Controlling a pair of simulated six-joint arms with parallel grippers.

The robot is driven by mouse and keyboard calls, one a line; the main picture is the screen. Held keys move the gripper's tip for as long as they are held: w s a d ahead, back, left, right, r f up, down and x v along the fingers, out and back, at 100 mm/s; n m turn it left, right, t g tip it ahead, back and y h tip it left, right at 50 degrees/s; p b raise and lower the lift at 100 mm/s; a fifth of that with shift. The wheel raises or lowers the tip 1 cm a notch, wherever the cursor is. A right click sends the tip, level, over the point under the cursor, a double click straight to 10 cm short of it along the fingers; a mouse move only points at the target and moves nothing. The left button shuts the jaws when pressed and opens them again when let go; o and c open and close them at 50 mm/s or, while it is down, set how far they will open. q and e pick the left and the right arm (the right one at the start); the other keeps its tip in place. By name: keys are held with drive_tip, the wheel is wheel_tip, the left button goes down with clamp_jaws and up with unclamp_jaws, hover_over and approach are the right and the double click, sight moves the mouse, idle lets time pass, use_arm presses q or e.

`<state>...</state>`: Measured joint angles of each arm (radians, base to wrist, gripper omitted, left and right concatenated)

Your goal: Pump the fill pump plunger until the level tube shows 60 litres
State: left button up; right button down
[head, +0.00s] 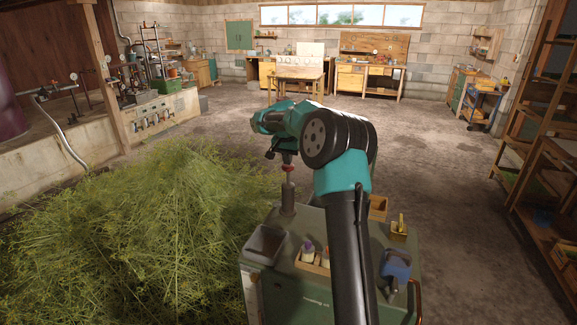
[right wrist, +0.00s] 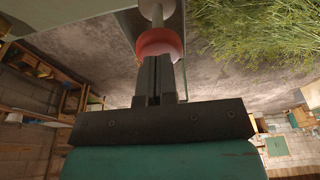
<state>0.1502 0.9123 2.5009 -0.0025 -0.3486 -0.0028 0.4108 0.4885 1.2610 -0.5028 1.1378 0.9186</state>
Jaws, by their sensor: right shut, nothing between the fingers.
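The fill pump plunger, a thin rod with a red knob (head: 288,168), rises from a grey pump cylinder (head: 288,197) at the back of a green cabinet. My right gripper (head: 287,157) points down just above the knob. In the right wrist view the red knob (right wrist: 160,43) is right at the tips of my shut fingers (right wrist: 155,72), with nothing between them. The fingertips look to be at or touching the knob's top; exact contact is unclear. The pale rod (right wrist: 157,12) shows beyond the knob. I cannot make out the level tube or its reading. My left gripper is out of view.
The green cabinet (head: 300,222) carries a dark tray (head: 265,244), small bottles (head: 308,252), a blue container (head: 397,266) and a yellow item (head: 398,228). A large herb heap (head: 130,235) lies left. Wooden shelving (head: 540,150) stands right. Floor behind the cabinet is clear.

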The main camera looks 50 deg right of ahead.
sight(288, 170)
drive_tip(key=shift+f, duration=2.5)
wheel_tip(288, 170, up, 13)
drive_tip(key=shift+f, duration=0.2)
drive_tip(key=shift+f, duration=0.1)
